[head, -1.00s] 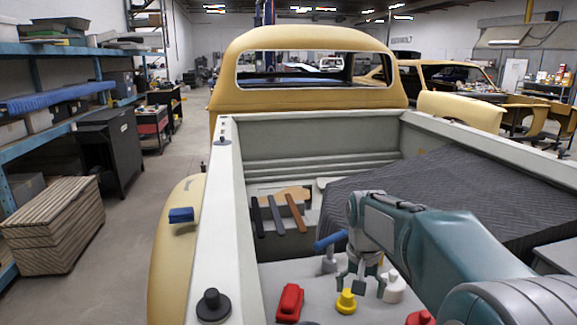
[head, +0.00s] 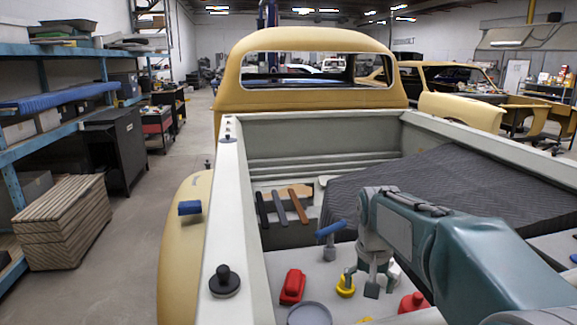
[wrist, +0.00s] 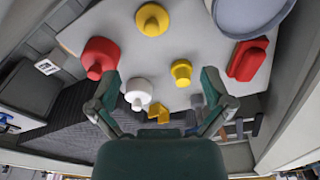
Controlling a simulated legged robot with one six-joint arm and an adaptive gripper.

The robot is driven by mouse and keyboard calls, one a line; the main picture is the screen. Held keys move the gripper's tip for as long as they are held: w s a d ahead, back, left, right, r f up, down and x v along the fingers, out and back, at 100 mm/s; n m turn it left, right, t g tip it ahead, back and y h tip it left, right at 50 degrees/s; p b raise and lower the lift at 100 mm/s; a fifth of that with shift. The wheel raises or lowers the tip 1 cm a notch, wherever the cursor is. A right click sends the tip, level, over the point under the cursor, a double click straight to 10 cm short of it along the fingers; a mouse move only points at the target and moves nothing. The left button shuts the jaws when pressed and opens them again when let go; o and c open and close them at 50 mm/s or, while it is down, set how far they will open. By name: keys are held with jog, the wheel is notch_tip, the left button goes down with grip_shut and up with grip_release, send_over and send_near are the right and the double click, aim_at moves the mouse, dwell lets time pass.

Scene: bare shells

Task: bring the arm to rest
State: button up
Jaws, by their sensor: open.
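My gripper (head: 366,282) hangs open and empty over the grey work surface (head: 268,268) in the truck bed. In the wrist view, its two fingers (wrist: 160,92) are spread wide. A yellow piece (head: 346,286) shows just left of the gripper in the head view. A red piece (head: 292,286) lies further left, and a red bottle-like piece (head: 413,303) lies to the right. A white round piece (wrist: 139,92) appears between the fingers in the wrist view; in the head view it is mostly hidden behind the gripper.
A blue-topped grey piece (head: 331,232) stands behind the gripper. A grey round dish (head: 309,314) lies at the near edge. A dark quilted cover (head: 450,190) fills the bed's right side. The pale bed wall (head: 222,220) runs along the left, with a black knob (head: 224,280) on it.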

aim_at(384, 320)
jog(key=s+r, duration=0.1)
jog(key=s, duration=0.2)
jog(key=s+r+n+t, duration=0.1)
jog(key=s, duration=0.2)
jog(key=s+r+t, duration=0.1)
jog(key=s+r, duration=0.1)
jog(key=s, duration=0.2)
jog(key=shift+r, duration=0.1)
jog(key=s+f+n+t, duration=0.1)
jog(key=s+f+t, duration=0.1)
jog(key=s, duration=1)
jog(key=shift+s+a+f+n, duration=0.2)
jog(key=shift+s+f+n, duration=0.2)
jog(key=shift+f, duration=0.4)
